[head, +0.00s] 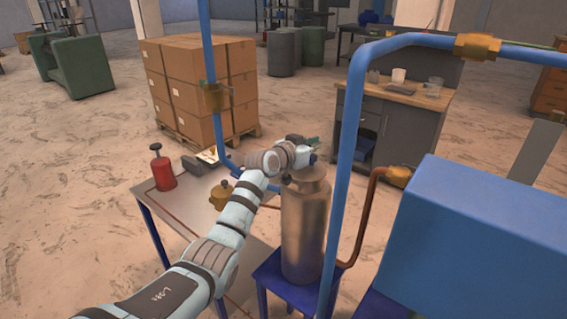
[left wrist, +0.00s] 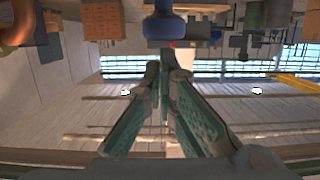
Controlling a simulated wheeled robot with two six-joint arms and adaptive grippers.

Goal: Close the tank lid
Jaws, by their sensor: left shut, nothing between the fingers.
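The tank is a brownish metal cylinder (head: 303,230) standing upright on a blue stand right of the middle in the head view. Its narrower top (head: 304,178) shows just below my left wrist. My arm hides part of this top, so I cannot tell how the lid sits. My left gripper (head: 312,142) is above and behind the tank top, with its fingers mostly hidden by the wrist. In the left wrist view the gripper's greenish fingers (left wrist: 166,65) meet at their tips, shut and empty. My right gripper is not in view.
Blue pipes (head: 349,150) rise close right of the tank, near a large blue box (head: 480,240). A copper pipe (head: 368,215) runs beside it. Stacked cartons (head: 190,95) stand behind.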

